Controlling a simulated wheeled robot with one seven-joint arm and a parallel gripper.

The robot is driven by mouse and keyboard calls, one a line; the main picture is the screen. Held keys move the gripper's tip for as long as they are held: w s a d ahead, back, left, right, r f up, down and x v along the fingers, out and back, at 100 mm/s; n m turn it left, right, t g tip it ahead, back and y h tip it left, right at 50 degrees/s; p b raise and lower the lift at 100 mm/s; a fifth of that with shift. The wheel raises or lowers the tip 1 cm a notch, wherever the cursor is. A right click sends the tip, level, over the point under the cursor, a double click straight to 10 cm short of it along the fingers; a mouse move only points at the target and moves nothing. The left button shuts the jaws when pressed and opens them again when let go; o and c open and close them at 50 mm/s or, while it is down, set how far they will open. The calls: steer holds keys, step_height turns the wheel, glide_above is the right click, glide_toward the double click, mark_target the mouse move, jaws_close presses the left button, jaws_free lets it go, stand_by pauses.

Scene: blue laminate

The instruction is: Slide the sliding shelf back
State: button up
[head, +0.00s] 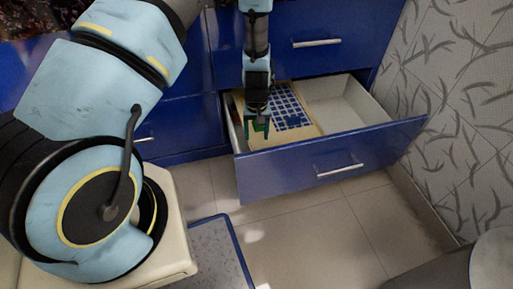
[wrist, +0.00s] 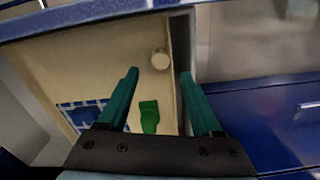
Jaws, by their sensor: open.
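The sliding shelf appears to be the tan wooden board (head: 290,136) with a blue grid pattern, set in the left part of the open drawer (head: 320,158). In the wrist view its tan surface (wrist: 95,60) fills the middle, with a pale round knob (wrist: 160,60) and a green piece (wrist: 149,116) on it. My gripper (head: 257,136) is open and points down over the drawer's left end. In the wrist view my gripper (wrist: 159,73) has its teal fingers spread, with the knob between and slightly beyond the tips. Whether they touch anything cannot be told.
The right part of the drawer (head: 345,105) is empty. Its front carries a metal handle (head: 340,169). A closed blue drawer (head: 330,30) is above. A patterned wall (head: 455,100) stands at the right. The tiled floor (head: 330,215) in front is mostly clear.

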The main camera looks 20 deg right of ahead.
mark_target(256, 147)
step_height(256, 147, down, 7)
steer(key=shift+r+b, duration=0.1)
steer(key=shift+b, duration=0.25)
jaws_close()
stand_by(0.4)
stand_by(0.9)
